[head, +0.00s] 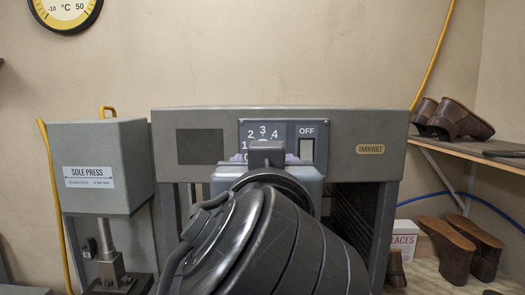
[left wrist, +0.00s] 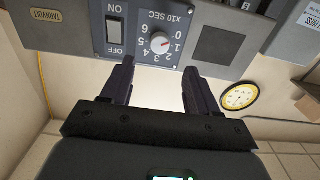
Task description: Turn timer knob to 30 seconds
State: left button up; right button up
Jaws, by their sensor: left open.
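The timer knob (left wrist: 160,43) is a small, round, pale knob on a blue-grey panel, in the upper middle of the left wrist view, where the panel appears upside down. Digits 0 to 6 and "x10 SEC" surround it. Its small red mark appears to point near the 1. My left gripper (left wrist: 158,70) is open and empty, its two dark fingers on either side of the knob's line and apart from it. In the head view my left gripper (head: 266,157) and arm hide the knob; part of the dial panel (head: 263,128) shows above. My right gripper is not in view.
A rocker switch (left wrist: 114,33) marked ON and OFF sits beside the dial, also in the head view (head: 306,150). The grey TARNVOLT machine (head: 345,125) carries the panel. A sole press (head: 95,160) stands left; shoes (head: 455,120) sit on a shelf at right.

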pick_arm(q)
jog(key=w+p, duration=0.3)
jog(key=w, duration=0.5)
jog(key=shift+w+p, duration=0.4)
jog(key=c, duration=1)
jog(key=shift+c, duration=0.2)
jog(key=shift+f, duration=0.1)
